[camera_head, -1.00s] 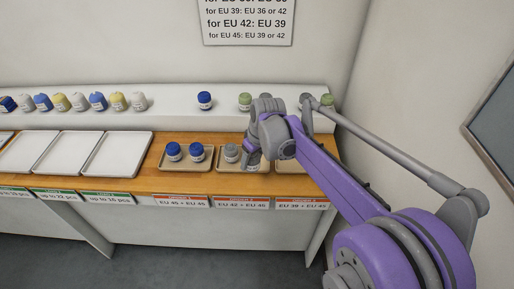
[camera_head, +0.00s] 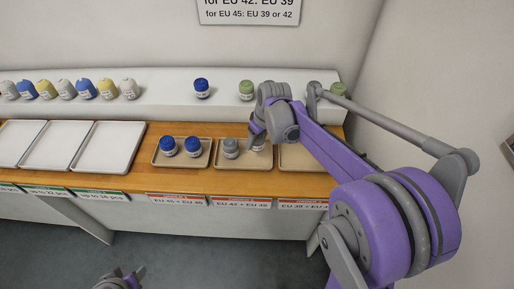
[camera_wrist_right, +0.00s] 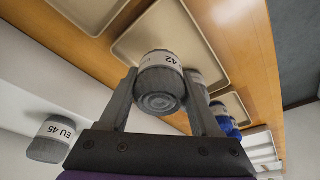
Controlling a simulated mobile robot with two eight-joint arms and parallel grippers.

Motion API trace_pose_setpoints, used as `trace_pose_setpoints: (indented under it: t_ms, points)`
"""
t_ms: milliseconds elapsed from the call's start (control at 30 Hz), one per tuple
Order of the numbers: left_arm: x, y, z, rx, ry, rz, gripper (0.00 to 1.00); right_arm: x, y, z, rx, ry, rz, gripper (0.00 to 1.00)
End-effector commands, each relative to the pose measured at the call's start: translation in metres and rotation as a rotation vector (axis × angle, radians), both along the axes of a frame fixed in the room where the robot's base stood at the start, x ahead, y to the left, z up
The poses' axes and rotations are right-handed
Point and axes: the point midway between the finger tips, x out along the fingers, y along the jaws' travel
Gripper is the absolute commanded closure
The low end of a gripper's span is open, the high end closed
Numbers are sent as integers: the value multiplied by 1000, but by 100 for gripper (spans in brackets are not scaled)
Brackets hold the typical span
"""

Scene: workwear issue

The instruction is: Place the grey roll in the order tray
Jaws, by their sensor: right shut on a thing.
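My right gripper (camera_head: 257,138) is shut on a grey roll (camera_wrist_right: 160,82) with a white label reading 42. In the head view this roll (camera_head: 258,146) is at the right part of the middle order tray (camera_head: 226,166), partly hidden by the gripper. I cannot tell whether it touches the tray floor. Another grey roll (camera_head: 230,148) stands in the left part of this tray. In the right wrist view it is mostly hidden behind the held roll. My left gripper (camera_head: 128,279) is at the bottom edge of the head view, over the floor; its jaws are unclear.
The left order tray (camera_head: 181,163) holds two blue rolls (camera_head: 180,146). The right order tray (camera_head: 300,160) shows no roll in its visible part. Empty white trays (camera_head: 106,147) lie further left. A blue roll (camera_head: 202,88) and a green roll (camera_head: 246,90) stand on the shelf behind.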

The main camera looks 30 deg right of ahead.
Motion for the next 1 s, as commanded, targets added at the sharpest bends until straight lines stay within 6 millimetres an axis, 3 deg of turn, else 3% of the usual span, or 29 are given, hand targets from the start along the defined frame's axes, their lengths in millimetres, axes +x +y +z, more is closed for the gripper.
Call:
trace_pose_setpoints:
  t_ms: [300,733,767,900,1000]
  points:
    - [-1,0,-3,0,2,0,50,0,0,-38,0,0,0,100]
    - [-2,0,-7,0,4,0,50,0,0,-47,0,0,0,100]
    - [-2,0,-7,0,4,0,50,0,0,-47,0,0,0,34]
    - [-2,0,-6,0,4,0,50,0,0,-46,0,0,0,9]
    - [-2,0,-6,0,4,0,50,0,0,-46,0,0,0,6]
